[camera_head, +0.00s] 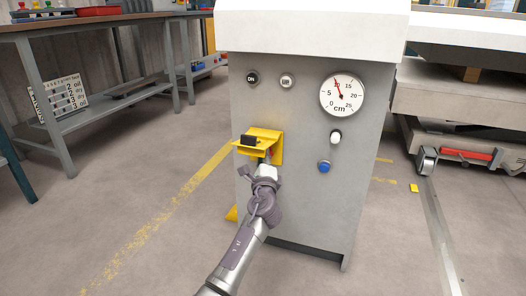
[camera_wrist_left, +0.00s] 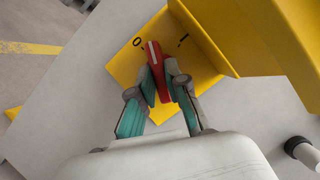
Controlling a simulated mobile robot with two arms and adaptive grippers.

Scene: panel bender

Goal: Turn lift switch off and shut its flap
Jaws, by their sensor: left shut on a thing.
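The lift switch is a red lever (camera_wrist_left: 156,62) with a white line, on a yellow plate (camera_wrist_left: 126,68) marked 0 and I. In the left wrist view its tip lies between the two marks, nearer the 0. My left gripper (camera_wrist_left: 161,84) is shut on the lever, one finger on each side. In the head view my left gripper (camera_head: 266,163) reaches in under the yellow flap (camera_head: 263,134), which stands raised and sticks out from the cabinet. The flap has a dark block on it and also shows at the upper right of the left wrist view (camera_wrist_left: 265,35). My right gripper is not in view.
The grey cabinet (camera_head: 315,215) carries DN and UP buttons (camera_head: 270,79), a cm dial (camera_head: 342,94), a white knob (camera_head: 336,137) and a blue button (camera_head: 324,167). A workbench (camera_head: 100,22) stands at left, a wheeled cart (camera_head: 460,105) at right. The floor left of the cabinet is clear.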

